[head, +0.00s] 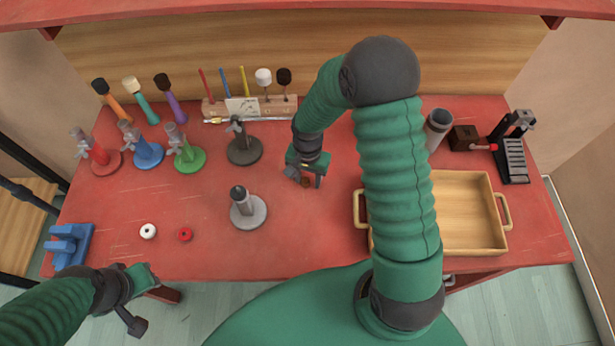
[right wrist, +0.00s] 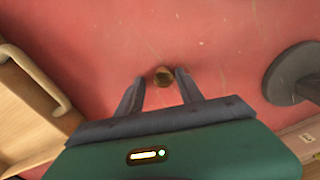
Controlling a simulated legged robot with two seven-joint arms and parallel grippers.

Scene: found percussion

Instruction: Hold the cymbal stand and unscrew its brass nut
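A small round brass piece (right wrist: 163,77), which looks like the nut, lies over the red table between my right gripper's fingertips (right wrist: 160,82). The fingers are apart, with a gap beside the piece. In the head view my right gripper (head: 306,181) is low over the table's middle. A light grey stand (head: 248,212) with a dark top is upright to its left, and a dark grey stand (head: 243,150) with a wing nut is behind that. I cannot tell which is the cymbal stand. My left gripper (head: 138,300) is off the table's front left edge, away from both stands.
Red (head: 105,161), blue (head: 148,153) and green (head: 188,158) stands line the left. A wooden tray (head: 505,240) is at the right, near a black pedal (head: 513,160). A white ring (head: 148,231) and a red ring (head: 185,235) lie front left. A mallet rack (head: 285,108) stands behind.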

